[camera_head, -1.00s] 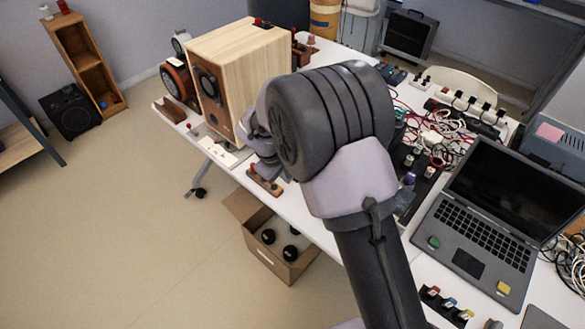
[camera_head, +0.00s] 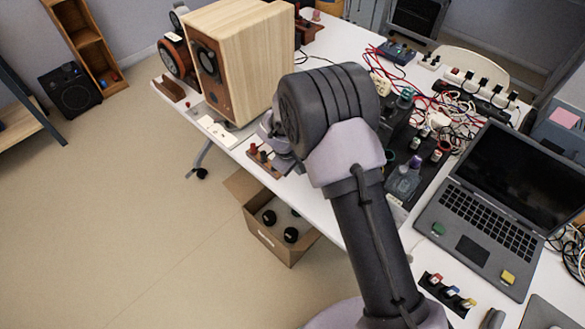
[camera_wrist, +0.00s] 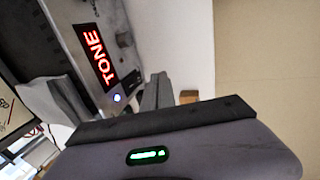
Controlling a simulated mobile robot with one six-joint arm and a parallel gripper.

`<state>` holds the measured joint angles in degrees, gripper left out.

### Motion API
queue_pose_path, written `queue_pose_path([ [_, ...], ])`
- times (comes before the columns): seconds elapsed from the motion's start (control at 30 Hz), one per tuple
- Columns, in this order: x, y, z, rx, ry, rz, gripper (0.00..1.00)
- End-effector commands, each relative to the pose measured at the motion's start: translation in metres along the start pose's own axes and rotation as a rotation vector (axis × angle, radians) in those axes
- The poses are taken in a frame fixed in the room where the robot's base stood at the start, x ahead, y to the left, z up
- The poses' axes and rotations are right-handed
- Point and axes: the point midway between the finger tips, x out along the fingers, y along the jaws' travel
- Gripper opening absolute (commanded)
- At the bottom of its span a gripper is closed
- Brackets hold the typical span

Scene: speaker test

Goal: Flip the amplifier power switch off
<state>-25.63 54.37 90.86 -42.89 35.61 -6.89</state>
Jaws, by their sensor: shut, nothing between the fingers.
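I cannot tell which part is the power switch. My gripper's fingers (camera_wrist: 157,92) are together and empty, just right of the blue light in the picture; contact with the panel is not visible. In the head view my arm hides most of the amplifier's surroundings, and my fingers are not clearly visible there.
A wooden speaker (camera_head: 250,55) stands at the table's left. An open laptop (camera_head: 487,205) and tangled cables (camera_head: 455,112) crowd the right side. A cardboard box (camera_head: 272,232) sits on the floor below the table edge.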

Motion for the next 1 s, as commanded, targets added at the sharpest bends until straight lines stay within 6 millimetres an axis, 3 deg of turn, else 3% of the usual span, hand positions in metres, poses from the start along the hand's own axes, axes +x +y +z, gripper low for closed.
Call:
queue_pose_path([
  [0.23,0.010,0.022,0.001,0.001,-0.001,0.000,0.00],
  [1.0,0.012,0.029,0.000,0.000,0.000,0.000,0.00],
])
